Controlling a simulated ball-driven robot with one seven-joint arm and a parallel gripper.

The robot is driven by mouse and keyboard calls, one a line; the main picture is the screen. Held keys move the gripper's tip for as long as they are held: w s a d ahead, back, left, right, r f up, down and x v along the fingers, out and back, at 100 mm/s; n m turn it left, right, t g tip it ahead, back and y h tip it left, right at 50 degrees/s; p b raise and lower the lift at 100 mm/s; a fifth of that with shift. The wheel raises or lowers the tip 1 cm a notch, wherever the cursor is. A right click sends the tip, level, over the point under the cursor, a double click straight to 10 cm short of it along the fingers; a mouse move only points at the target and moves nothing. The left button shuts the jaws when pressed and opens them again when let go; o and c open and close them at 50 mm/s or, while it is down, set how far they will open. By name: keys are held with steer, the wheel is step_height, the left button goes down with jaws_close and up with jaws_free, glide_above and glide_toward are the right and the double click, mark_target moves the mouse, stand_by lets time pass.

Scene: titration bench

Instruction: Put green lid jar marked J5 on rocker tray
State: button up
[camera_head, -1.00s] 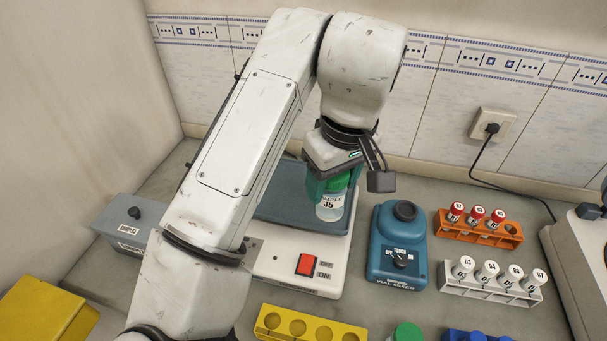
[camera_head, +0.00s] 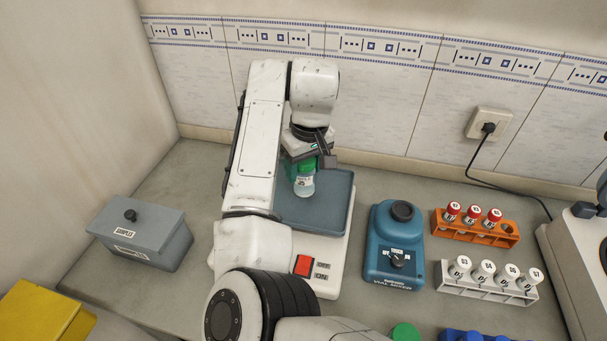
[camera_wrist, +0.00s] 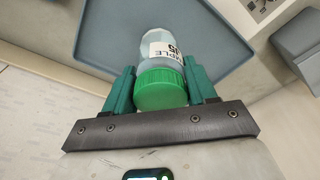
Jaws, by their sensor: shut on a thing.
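The green-lid jar (camera_head: 303,183) has a clear body and a white label; part of the label, ending in 5, shows in the wrist view (camera_wrist: 160,52). My gripper (camera_head: 303,164) is shut on the jar at its green lid (camera_wrist: 160,88), one green finger on each side. The jar hangs below the gripper, over the rocker tray (camera_head: 330,200). The tray is a flat blue-grey plate on a white base with a red switch (camera_head: 303,265). Whether the jar's bottom touches the tray is hard to tell.
A blue vial mixer (camera_head: 395,255) stands right of the rocker. An orange rack (camera_head: 478,230) with red-capped vials and a white rack (camera_head: 487,283) with white-capped vials stand farther right. A grey lidded box (camera_head: 140,235) is at left. Most of the tray is bare.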

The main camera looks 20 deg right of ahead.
mark_target(303, 178)
steer(key=shift+w+f, duration=0.25)
steer(key=shift+f, duration=0.05)
steer(key=shift+f+p, duration=0.6)
steer(key=shift+f, duration=0.95)
steer(key=o, duration=1.2)
steer(key=shift+f, duration=0.15)
steer(key=r, duration=0.4)
steer(key=s+r+b, duration=0.1)
steer(key=r, duration=0.3)
steer(key=r+b, duration=0.1)
steer(key=r, duration=0.3)
steer(key=shift+s+d+r, duration=0.1)
steer(key=shift+s+d, duration=0.05)
steer(key=shift+s, duration=0.25)
